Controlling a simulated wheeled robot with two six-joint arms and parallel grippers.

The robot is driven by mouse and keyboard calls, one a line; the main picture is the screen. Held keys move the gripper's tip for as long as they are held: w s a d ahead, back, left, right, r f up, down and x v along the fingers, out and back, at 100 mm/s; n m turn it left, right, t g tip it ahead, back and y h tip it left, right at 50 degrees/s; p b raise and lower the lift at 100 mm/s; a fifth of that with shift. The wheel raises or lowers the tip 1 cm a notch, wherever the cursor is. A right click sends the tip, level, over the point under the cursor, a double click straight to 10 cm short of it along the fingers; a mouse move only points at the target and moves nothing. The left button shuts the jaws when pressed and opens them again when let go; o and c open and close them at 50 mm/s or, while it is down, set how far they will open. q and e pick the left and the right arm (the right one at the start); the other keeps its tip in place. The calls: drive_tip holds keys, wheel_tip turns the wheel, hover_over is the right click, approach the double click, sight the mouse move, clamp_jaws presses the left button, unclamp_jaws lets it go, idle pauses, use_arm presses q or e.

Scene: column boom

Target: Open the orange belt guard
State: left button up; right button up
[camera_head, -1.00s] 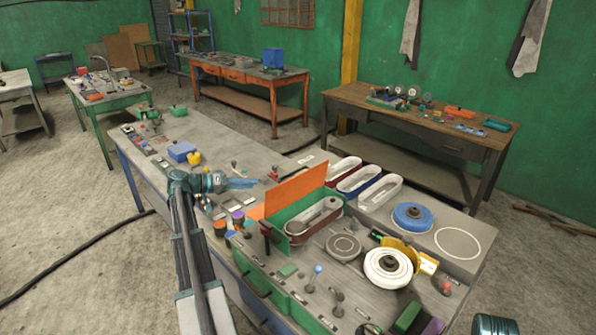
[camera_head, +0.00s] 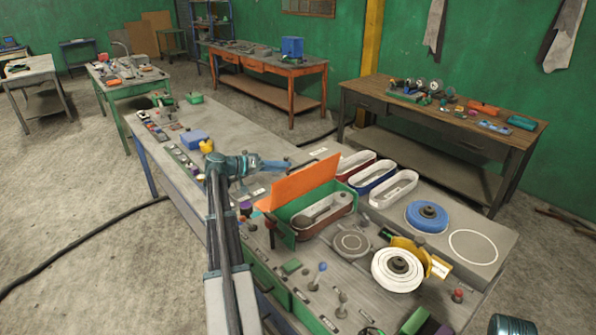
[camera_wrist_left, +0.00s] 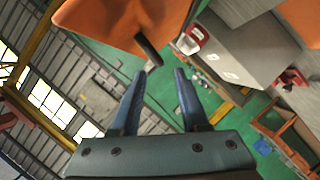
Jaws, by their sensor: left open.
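The orange belt guard (camera_head: 304,180) stands raised and tilted along the back edge of the green belt housing (camera_head: 287,213). The belt and pulleys (camera_head: 325,209) inside show below it. My left gripper (camera_head: 286,164) is open and empty, just behind the guard's upper edge at its left half. In the left wrist view the guard (camera_wrist_left: 120,22) fills the upper left, with a dark handle rod (camera_wrist_left: 148,50) sticking out just beyond the open fingertips (camera_wrist_left: 158,74). A gap shows between rod and fingers; I cannot tell whether they touch anything. My right gripper is not in view.
Several oval belt trays (camera_head: 375,178) stand behind the housing. A blue wheel (camera_head: 427,217) and a white wheel (camera_head: 397,270) are to its right. Knobs and levers (camera_head: 317,275) line the front. The grey bench top (camera_head: 235,130) behind my gripper is mostly clear.

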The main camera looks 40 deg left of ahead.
sight(298, 167)
use_arm(q)
drive_tip(key=b+x, duration=0.1)
drive_tip(key=x, duration=0.5)
drive_tip(key=shift+w+d+f, duration=0.15)
drive_tip(key=shift+w, duration=0.15)
clamp_jaws()
drive_tip(key=shift+b, duration=0.3)
idle(0.9)
